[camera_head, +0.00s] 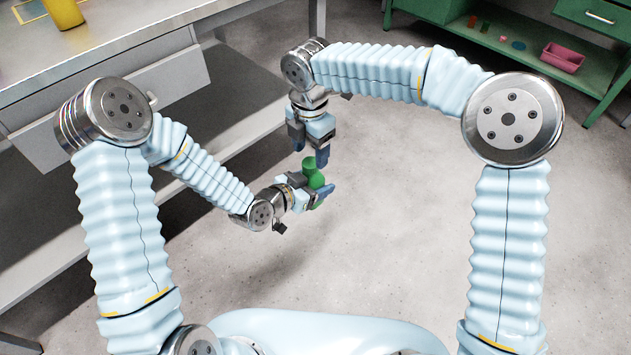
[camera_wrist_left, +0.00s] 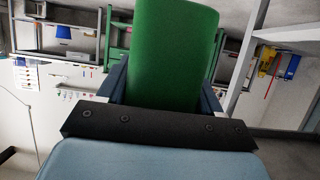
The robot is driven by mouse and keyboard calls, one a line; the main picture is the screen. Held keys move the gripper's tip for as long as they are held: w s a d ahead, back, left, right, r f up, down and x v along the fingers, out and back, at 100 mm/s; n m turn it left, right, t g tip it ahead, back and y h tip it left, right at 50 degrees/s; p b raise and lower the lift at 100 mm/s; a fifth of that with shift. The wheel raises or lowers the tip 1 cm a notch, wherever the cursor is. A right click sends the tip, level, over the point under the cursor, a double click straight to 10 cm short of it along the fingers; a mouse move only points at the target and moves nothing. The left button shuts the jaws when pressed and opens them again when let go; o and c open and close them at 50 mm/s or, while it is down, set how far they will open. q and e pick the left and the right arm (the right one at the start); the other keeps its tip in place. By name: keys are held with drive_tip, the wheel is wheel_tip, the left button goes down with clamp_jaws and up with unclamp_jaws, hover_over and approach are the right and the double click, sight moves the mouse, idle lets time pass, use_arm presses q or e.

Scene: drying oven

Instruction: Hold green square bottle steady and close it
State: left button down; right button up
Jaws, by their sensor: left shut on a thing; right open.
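The green square bottle (camera_head: 316,181) is held in the air over the floor, near the middle of the head view. My left gripper (camera_head: 313,192) is shut around its body. In the left wrist view the bottle's green side (camera_wrist_left: 172,50) stands large between the left fingers (camera_wrist_left: 163,95). A rounded green top (camera_head: 309,165) shows at the bottle's upper end; I cannot tell if it is a cap or the neck. My right gripper (camera_head: 310,152) points down just above it, open, one blue finger to each side. I cannot tell whether it touches the top.
A green shelf unit (camera_head: 530,50) at the upper right holds a pink tray (camera_head: 562,58) and small items. The floor (camera_head: 400,230) around the grippers is clear.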

sight(310, 162)
drive_tip(key=shift+f, duration=1.65)
drive_tip(key=c, duration=1.1)
drive_tip(key=m, duration=0.3)
drive_tip(key=shift+m, duration=0.4)
drive_tip(key=m, duration=1.5)
drive_tip(key=shift+m, duration=0.4)
